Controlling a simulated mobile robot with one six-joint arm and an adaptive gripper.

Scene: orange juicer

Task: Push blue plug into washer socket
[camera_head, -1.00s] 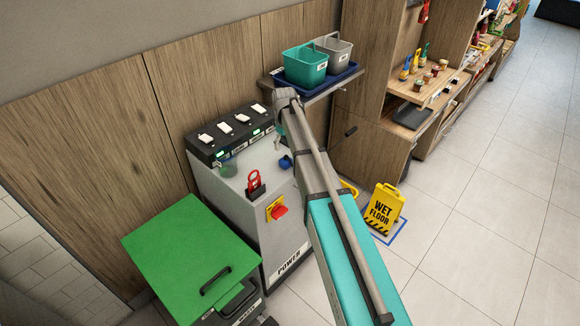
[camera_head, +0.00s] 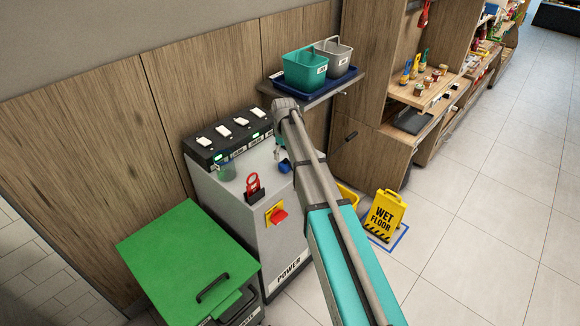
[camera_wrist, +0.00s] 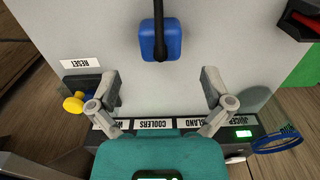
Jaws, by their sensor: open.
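The blue plug (camera_wrist: 160,38), with a black cable rising from it, is on the grey cabinet's top at the upper middle of the wrist view. It also shows in the head view (camera_head: 285,166), beside my arm. My gripper (camera_wrist: 163,88) is open and empty, its two fingers spread wide. The plug lies beyond the fingertips, roughly centred between them and apart from both. A row of labels along the panel (camera_wrist: 182,122) reads COOLERS, ISLAND and JUICER; another label starting with W is mostly covered by a finger. I cannot make out the washer socket.
A yellow knob (camera_wrist: 73,103) sits below a RESET label on the left. A red and black part (camera_wrist: 305,20) is at the upper right.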

